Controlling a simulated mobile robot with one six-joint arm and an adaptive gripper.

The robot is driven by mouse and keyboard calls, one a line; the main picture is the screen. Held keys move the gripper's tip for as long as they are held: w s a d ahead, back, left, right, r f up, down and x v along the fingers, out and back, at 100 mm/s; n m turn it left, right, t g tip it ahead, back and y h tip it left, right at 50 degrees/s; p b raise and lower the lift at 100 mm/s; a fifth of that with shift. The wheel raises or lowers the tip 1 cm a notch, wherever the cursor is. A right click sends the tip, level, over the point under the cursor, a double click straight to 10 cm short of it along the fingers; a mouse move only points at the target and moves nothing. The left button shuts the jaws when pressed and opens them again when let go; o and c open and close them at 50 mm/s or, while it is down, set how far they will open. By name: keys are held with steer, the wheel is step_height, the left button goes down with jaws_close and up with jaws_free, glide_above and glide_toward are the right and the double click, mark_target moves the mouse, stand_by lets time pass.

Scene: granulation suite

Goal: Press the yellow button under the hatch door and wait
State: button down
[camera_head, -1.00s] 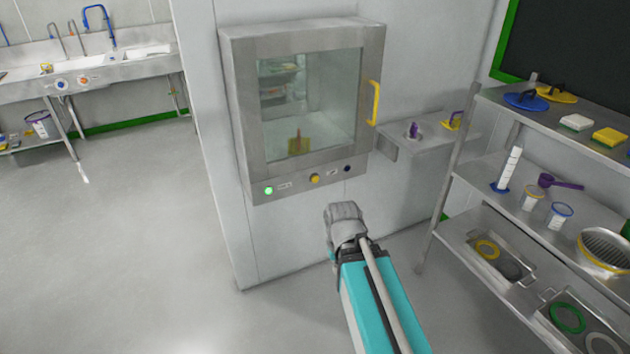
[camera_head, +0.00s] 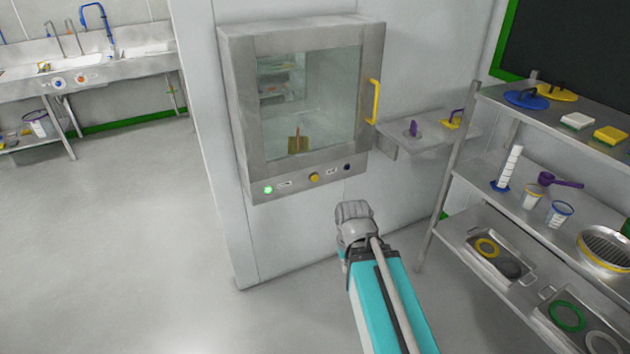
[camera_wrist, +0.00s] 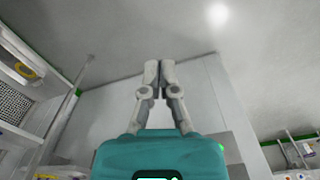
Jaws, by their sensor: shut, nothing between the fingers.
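The wall hatch has a closed glass door (camera_head: 310,105) in a steel frame with a yellow handle (camera_head: 375,102) on its right side. On the panel under the door, the yellow button (camera_head: 314,178) sits between a lit green light (camera_head: 268,190) and a dark blue button (camera_head: 347,167). The grey end of my arm is in front of and below the panel, right of the yellow button and apart from it. In the wrist view my gripper (camera_wrist: 159,65) has its two fingertips together, with nothing between them. The yellow button cannot be made out in that view.
A yellow object with a brown handle (camera_head: 298,143) stands behind the glass. A steel wall shelf (camera_head: 415,145) is right of the hatch. A steel rack (camera_head: 515,190) with cups and trays stands on the right. A sink (camera_head: 115,60) is far left. Left floor is clear.

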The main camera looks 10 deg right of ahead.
mark_target(315, 178)
steer(key=w+d+f+n+t+h+b, duration=0.2)
steer(key=w+f+b, duration=0.15)
steer(key=w, duration=0.35)
steer(key=w+d+f+n+t+h+b, duration=0.2)
steer(key=w+n+b, duration=0.1)
steer(key=w+b, duration=0.25)
steer(key=w+d+f+n+t+h+b, duration=0.2)
steer(key=w+f+b, duration=0.1)
steer(key=w, duration=0.5)
steer(key=w+a+n+t+b, duration=0.2)
steer(key=w+n+t+b, duration=0.2)
steer(key=w, duration=0.5)
steer(key=w+a+f+n+t+h+b, duration=0.1)
steer(key=w+a+n+t+b, duration=0.1)
steer(key=w+n+b, duration=0.5)
steer(key=shift+w+n+t+b, duration=0.5)
steer(key=shift+w+t, duration=0.4)
steer(key=shift+w, duration=0.65)
steer(key=w+a, duration=0.1)
steer(key=w, duration=0.4)
steer(key=w+a, duration=0.1)
steer(key=w, duration=0.2)
steer(key=shift+w+a, duration=0.2)
steer(key=shift+a, duration=0.15)
steer(key=shift+w, duration=0.1)
